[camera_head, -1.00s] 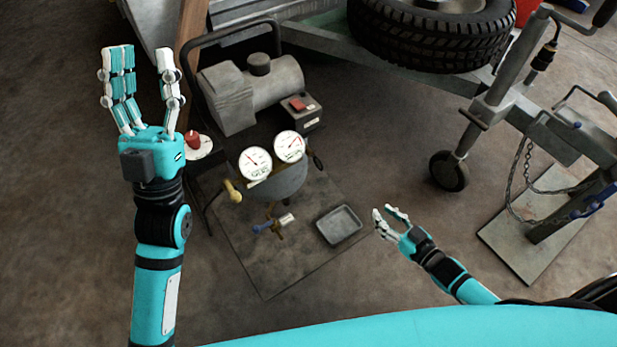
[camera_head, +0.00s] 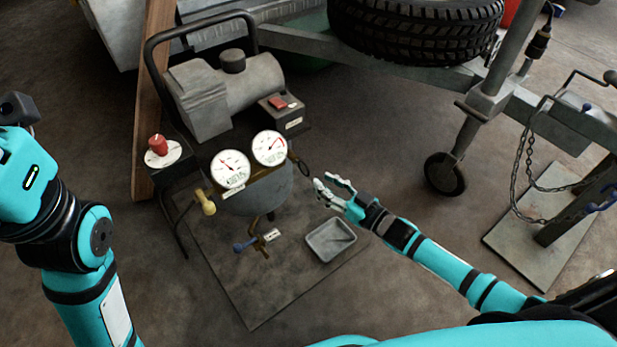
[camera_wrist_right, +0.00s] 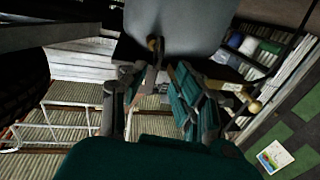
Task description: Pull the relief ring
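The relief ring (camera_head: 305,168) is a small dark loop at the right end of the brass manifold (camera_head: 270,178), just right of the two white gauges. My right gripper (camera_head: 322,187) is open and empty just below and right of the ring, apart from it. In the right wrist view the spread fingers of this gripper (camera_wrist_right: 158,78) point towards a brass fitting (camera_wrist_right: 154,44) under the grey tank (camera_wrist_right: 180,22). I cannot make out the ring there.
The compressor (camera_head: 225,85) has a red knob (camera_head: 157,144) at its left and a red switch (camera_head: 278,103) at its right. A yellow knob (camera_head: 207,207), a blue-handled valve (camera_head: 245,244) and a grey tray (camera_head: 331,240) are low. A jockey wheel (camera_head: 445,175) stands right; floor between is clear.

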